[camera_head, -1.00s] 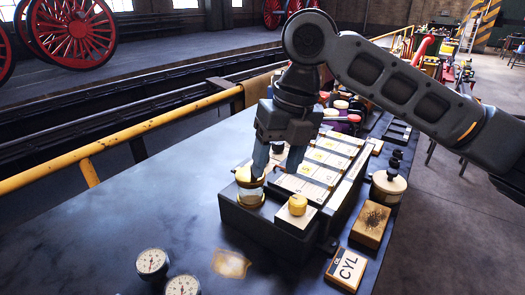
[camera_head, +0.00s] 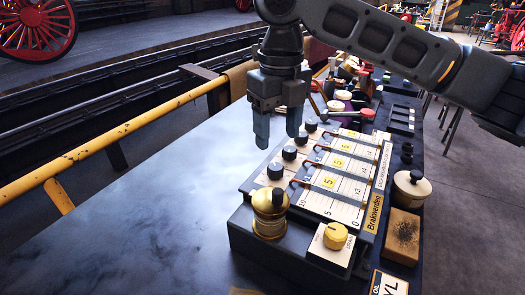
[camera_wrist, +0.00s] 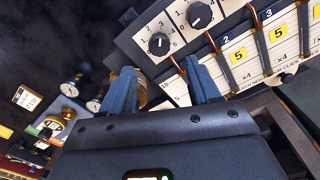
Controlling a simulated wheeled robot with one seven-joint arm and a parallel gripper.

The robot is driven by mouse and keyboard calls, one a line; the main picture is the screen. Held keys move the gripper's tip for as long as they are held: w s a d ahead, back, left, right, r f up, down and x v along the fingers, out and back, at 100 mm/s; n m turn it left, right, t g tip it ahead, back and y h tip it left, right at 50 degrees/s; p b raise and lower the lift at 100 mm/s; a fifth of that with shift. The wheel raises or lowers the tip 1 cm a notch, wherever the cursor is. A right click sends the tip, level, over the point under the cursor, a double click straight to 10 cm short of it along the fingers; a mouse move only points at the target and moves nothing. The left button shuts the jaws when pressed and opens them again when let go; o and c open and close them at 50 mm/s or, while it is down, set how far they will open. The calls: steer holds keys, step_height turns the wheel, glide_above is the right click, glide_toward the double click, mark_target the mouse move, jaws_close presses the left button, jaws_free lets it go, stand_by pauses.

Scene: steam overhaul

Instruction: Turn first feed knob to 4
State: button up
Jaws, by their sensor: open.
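A row of black feed knobs on white dials runs along the left side of the dark panel. The nearest feed knob (camera_head: 275,171) stands just behind the brass cup, and it also shows in the wrist view (camera_wrist: 158,43) with numbers around it. Its exact setting is too small to read surely. My gripper (camera_head: 278,142) is open and empty, pointing down, above and behind this knob in the head view. In the wrist view my fingertips (camera_wrist: 158,75) spread apart below the knob, not touching it. A second feed knob (camera_wrist: 199,15) sits beside it.
The brass cup (camera_head: 269,212) stands at the panel's front left corner, partly behind a finger in the wrist view. A yellow knob (camera_head: 336,235) is at the front. Lidded pot (camera_head: 410,190) and wooden block (camera_head: 402,236) stand right. The table's left is clear; a yellow railing (camera_head: 120,132) runs beyond.

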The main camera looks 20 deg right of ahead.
mark_target(275, 167)
steer(key=shift+f+p, duration=0.3)
steer(key=shift+f, duration=3.6)
steer(key=shift+c, duration=0.3)
steer(key=c, duration=1)
steer(key=shift+r+m, duration=0.1)
steer(key=shift+m, duration=0.3)
steer(key=m+p, duration=0.2)
steer(key=m, duration=0.1)
steer(key=shift+a+m, duration=0.1)
steer(key=shift+m, duration=0.2)
steer(key=m+p, duration=0.1)
steer(key=m, duration=0.3)
steer(key=shift+w+m+p, duration=0.1)
steer(key=shift+m+p, duration=0.3)
